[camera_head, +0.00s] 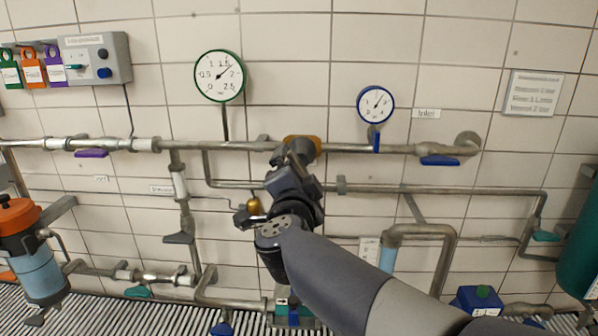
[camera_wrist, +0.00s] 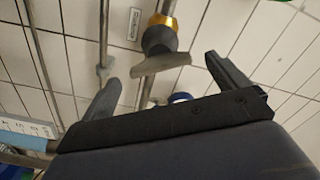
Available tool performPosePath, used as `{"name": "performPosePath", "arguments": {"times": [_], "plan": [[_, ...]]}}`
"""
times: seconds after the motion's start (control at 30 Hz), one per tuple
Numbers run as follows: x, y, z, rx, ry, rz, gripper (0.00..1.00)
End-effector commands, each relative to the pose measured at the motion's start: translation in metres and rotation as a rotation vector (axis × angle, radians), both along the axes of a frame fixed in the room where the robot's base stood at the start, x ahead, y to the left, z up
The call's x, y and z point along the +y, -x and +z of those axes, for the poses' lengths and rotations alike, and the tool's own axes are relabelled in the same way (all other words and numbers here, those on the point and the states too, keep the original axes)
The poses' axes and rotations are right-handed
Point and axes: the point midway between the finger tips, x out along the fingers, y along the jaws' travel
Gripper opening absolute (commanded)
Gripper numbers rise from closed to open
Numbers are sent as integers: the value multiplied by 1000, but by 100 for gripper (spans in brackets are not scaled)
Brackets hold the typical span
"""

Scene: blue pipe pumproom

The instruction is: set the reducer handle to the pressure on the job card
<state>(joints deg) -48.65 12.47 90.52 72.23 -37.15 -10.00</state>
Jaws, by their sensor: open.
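The reducer shows in the wrist view as an orange-yellow collar (camera_wrist: 162,21) with a grey bar-shaped handle (camera_wrist: 162,63) below it. In the head view only the orange collar (camera_head: 303,145) shows, and my arm hides the handle. My gripper (camera_wrist: 162,70) is open, with one finger on each side of the handle in the picture. I see no contact, and cannot tell the depth gap. In the head view my gripper (camera_head: 296,165) is in front of the reducer. The job card (camera_head: 534,93) hangs on the right wall; its small lines are not clearly legible.
A green-rimmed gauge (camera_head: 219,76) has its needle pointing up right, between about 1.5 and 2. A smaller blue-rimmed gauge (camera_head: 375,104) hangs right of the reducer. Pipes with blue, purple and teal handles run along the wall. A grey box (camera_head: 97,58) with tags is upper left.

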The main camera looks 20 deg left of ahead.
Motion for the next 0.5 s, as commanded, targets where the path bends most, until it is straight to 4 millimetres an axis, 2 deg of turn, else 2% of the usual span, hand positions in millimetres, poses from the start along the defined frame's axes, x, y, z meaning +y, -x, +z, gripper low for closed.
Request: {"name": "performPosePath", "arguments": {"times": [0.1, 0.23, 0.4, 0.5], "plan": [[-5, 25, -1, 0, -2, 4, 95], [-10, 45, -1, 0, -2, 4, 95], [-14, 61, 0, 0, -2, 1, 95], [-16, 65, -1, 1, -1, -1, 95]]}}
